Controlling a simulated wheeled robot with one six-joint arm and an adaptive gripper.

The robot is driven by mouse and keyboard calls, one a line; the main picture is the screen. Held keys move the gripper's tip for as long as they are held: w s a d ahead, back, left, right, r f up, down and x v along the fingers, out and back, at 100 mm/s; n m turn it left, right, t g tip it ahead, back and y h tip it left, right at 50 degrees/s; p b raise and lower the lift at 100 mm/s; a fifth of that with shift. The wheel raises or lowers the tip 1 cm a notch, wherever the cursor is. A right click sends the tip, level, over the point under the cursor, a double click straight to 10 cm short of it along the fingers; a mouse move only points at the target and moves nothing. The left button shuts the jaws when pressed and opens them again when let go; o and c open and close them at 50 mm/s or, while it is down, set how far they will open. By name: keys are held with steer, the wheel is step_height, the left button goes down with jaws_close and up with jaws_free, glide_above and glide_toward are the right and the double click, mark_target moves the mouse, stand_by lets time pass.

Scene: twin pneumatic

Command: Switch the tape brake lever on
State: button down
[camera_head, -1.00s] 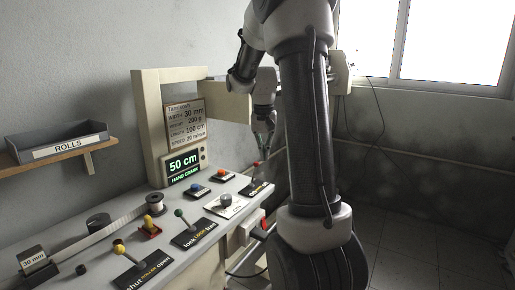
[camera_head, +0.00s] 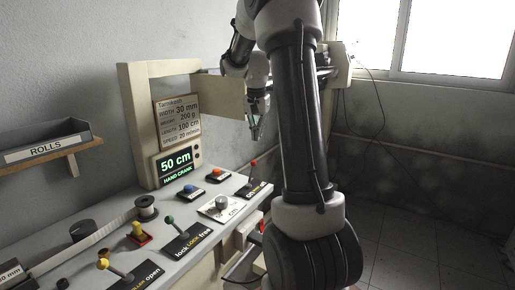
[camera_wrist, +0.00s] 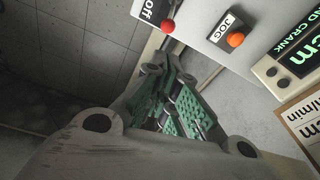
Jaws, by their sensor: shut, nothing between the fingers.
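The red-knobbed lever (camera_head: 254,162) stands on a black plate at the far right end of the panel. It also shows in the wrist view (camera_wrist: 168,27), where the plate reads "off" at the end near the knob. The name between the plate's end words is too small to read. My gripper (camera_head: 256,136) is shut and empty, above the red knob and apart from it. In the wrist view its green-padded fingers (camera_wrist: 168,74) point toward the panel edge beside the lever.
An orange JOG button (camera_wrist: 236,40), a blue button (camera_head: 188,188) and a silver knob (camera_head: 222,202) are near the lever. Green (camera_head: 168,220) and yellow (camera_head: 103,264) levers stand further left. The display (camera_head: 176,162) reads 50 cm.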

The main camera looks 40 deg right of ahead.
step_height(320, 180, down, 10)
steer(key=d, duration=0.1)
steer(key=shift+w+r, duration=0.25)
steer(key=shift+w, duration=0.2)
steer(key=shift+w, duration=0.1)
